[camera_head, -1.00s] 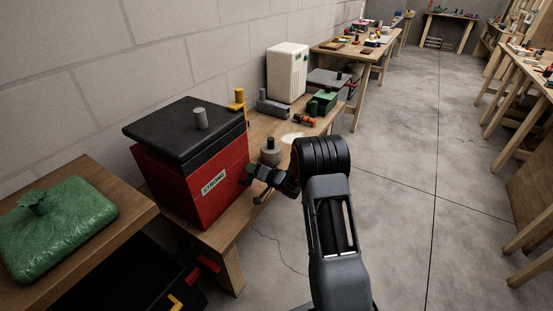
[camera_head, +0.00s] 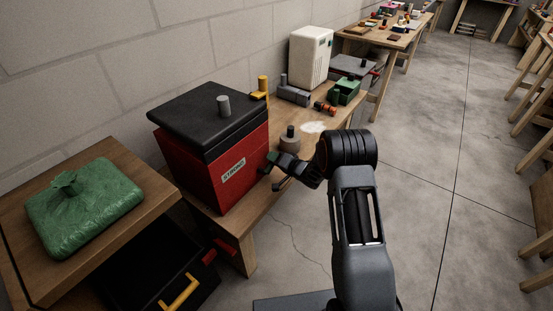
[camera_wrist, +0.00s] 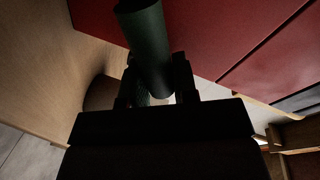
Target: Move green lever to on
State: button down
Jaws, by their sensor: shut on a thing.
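A dark green cylinder, which looks like the green lever's grip, shows in the wrist view (camera_wrist: 147,45) between the two fingers. My gripper (camera_wrist: 156,82) is shut on it. In the camera_head view my gripper (camera_head: 280,161) is beside the right side of the red box, with a small green end (camera_head: 271,157) at its tip. The red box (camera_head: 215,170) has a black lid, a grey knob on top and a "STRONG" label. It also fills the upper part of the wrist view (camera_wrist: 215,35). I cannot tell what the green cylinder is attached to, nor any on or off mark.
A wooden bench (camera_head: 243,225) carries the red box, a grey round piece (camera_head: 290,143), a yellow part (camera_head: 262,88), a green block (camera_head: 344,91) and a white vented unit (camera_head: 311,57). A green bag (camera_head: 85,205) lies on the left table.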

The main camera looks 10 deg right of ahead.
jog(key=c, duration=0.9)
grip_release()
jog(key=shift+s+d, duration=0.1)
jog(key=shift+d, duration=0.05)
jog(key=p+v, duration=0.1)
jog(key=v, duration=1.2)
jog(key=shift+s+d, duration=0.2)
jog(key=shift+f, duration=0.15)
